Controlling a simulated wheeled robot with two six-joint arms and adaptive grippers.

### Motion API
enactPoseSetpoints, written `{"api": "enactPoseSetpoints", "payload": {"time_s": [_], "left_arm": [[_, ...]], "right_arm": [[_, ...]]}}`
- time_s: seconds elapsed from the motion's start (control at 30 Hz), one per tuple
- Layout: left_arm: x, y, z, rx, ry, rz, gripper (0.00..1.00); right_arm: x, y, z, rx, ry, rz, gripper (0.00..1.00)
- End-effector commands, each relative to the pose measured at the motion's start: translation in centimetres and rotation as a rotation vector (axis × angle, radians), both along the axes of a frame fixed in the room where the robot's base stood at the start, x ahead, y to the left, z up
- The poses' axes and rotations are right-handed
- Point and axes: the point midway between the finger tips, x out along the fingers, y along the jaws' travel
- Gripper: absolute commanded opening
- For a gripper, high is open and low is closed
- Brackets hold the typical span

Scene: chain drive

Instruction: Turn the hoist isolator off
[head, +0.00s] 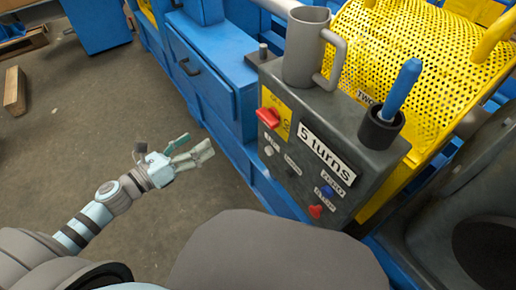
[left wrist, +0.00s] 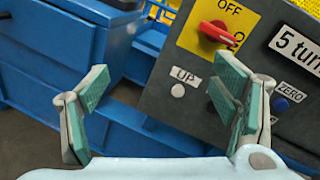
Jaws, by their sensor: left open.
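The hoist isolator is a red rotary knob (head: 268,117) on a yellow plate on the front of the dark grey control box (head: 330,125). In the left wrist view the red knob (left wrist: 217,32) lies sideways, slanting down to the right, below the word OFF on its yellow plate (left wrist: 243,15). My left gripper (head: 195,147) is open and empty. It is apart from the box, to the left of and below the knob. In the left wrist view its two green-padded fingers (left wrist: 160,92) are spread, with the knob above the right finger. My right gripper is not in view.
The box face carries a "5 turns" label, a white UP button (left wrist: 178,90), a blue ZERO button (left wrist: 281,103) and a red button (head: 315,211). A grey mug (head: 306,48) and a blue-handled tool in a dark cup (head: 380,130) stand on top.

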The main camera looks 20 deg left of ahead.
Motion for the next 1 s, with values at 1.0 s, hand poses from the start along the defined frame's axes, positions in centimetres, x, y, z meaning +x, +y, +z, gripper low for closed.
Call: {"api": "enactPoseSetpoints", "payload": {"time_s": [1.0], "left_arm": [[8.9, -14.6, 3.5, 0.284, -0.268, -0.224, 0.8]], "right_arm": [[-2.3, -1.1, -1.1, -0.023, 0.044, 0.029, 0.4]]}}
